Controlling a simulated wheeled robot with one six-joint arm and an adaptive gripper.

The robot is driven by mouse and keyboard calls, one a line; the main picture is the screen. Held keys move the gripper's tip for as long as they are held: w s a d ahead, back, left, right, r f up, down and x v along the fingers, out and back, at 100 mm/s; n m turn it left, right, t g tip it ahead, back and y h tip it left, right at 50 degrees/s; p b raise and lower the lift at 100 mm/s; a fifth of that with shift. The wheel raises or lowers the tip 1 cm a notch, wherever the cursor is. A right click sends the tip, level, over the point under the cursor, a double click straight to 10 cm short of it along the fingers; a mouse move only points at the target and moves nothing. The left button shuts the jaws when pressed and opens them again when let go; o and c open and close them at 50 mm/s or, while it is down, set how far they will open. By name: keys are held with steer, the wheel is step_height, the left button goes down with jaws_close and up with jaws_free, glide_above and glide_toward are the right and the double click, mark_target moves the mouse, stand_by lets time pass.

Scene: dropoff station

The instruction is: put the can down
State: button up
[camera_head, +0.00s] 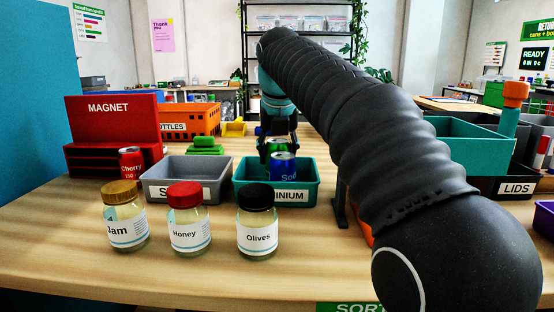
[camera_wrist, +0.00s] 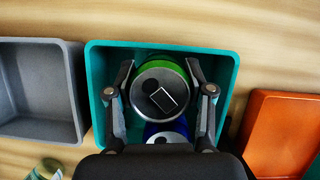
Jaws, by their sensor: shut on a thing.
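My gripper (camera_wrist: 160,90) is shut on a green can (camera_wrist: 139,72), with one finger on each side of it. In the wrist view the green can is over or inside the teal bin (camera_wrist: 232,62). A blue can (camera_wrist: 181,126) is in the same bin, close beside the green one. In the head view the teal bin (camera_head: 250,194) stands on the table, its label partly reading "INIUM". The blue can (camera_head: 283,168) stands in front of the green can (camera_head: 279,145) there. I cannot tell whether the green can touches the bin floor.
A grey bin (camera_head: 160,180) stands left of the teal one. Jars of jam (camera_head: 126,232), honey (camera_head: 190,234) and olives (camera_head: 258,235) stand in front. A red can (camera_head: 131,164) is by the magnet box (camera_head: 110,120). An orange bin (camera_wrist: 275,125) lies right in the wrist view.

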steer(key=shift+f, duration=0.65)
steer(key=o, duration=0.8)
steer(key=shift+c, duration=0.2)
steer(key=shift+r, duration=0.1)
steer(key=shift+r, duration=0.2)
steer(key=shift+p+v, duration=1.15)
steer(key=shift+v, duration=5.05)
steer(key=shift+w, duration=0.1)
